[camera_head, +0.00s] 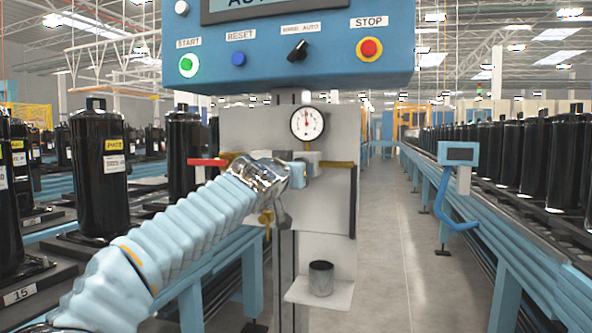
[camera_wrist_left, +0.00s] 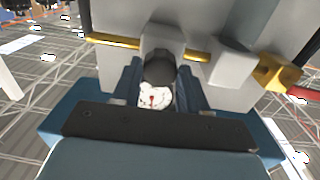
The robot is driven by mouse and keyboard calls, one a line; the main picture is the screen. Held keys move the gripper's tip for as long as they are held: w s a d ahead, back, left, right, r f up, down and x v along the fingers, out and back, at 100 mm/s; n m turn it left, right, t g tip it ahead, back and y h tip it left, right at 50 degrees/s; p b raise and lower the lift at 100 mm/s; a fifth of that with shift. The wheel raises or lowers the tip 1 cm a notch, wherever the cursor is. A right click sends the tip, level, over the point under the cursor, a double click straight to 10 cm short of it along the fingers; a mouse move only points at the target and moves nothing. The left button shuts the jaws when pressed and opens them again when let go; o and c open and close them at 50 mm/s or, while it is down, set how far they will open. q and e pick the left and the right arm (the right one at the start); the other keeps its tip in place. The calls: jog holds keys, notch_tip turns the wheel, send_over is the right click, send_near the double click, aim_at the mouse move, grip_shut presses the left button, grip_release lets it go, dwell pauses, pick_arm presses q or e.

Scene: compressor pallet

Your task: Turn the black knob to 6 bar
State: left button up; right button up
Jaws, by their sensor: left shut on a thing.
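My left arm comes in from the lower left, and its gripper (camera_head: 298,170) is at the regulator below the gauge. In the left wrist view, the two fingers of the gripper (camera_wrist_left: 160,88) stand on either side of the black knob (camera_wrist_left: 159,68) and are shut on it. In the head view my gripper hides the knob. The round white pressure gauge (camera_head: 307,123) sits just above the gripper, with its needle pointing roughly upward. The gauge also shows between the fingers in the wrist view (camera_wrist_left: 155,98); its numbers are too small to read. My right gripper is not in view.
A red valve lever (camera_head: 208,162) sticks out left of the gripper on the brass pipe. The blue control panel (camera_head: 290,75) hangs above. A black cup (camera_head: 321,278) stands on a small shelf (camera_head: 320,293) below. The aisle floor (camera_head: 385,250) to the right is clear.

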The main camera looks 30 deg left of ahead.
pick_arm(q)
jog(key=m+p, duration=0.2)
jog(key=m, duration=1)
dwell(0.6)
jog(key=o, duration=1.1)
jog(key=shift+c, duration=0.2)
jog(key=shift+s, duration=0.1)
jog(key=b+v, duration=0.3)
jog(key=v, duration=1)
jog(key=shift+s+r, duration=0.25)
jog(key=shift+s, duration=0.1)
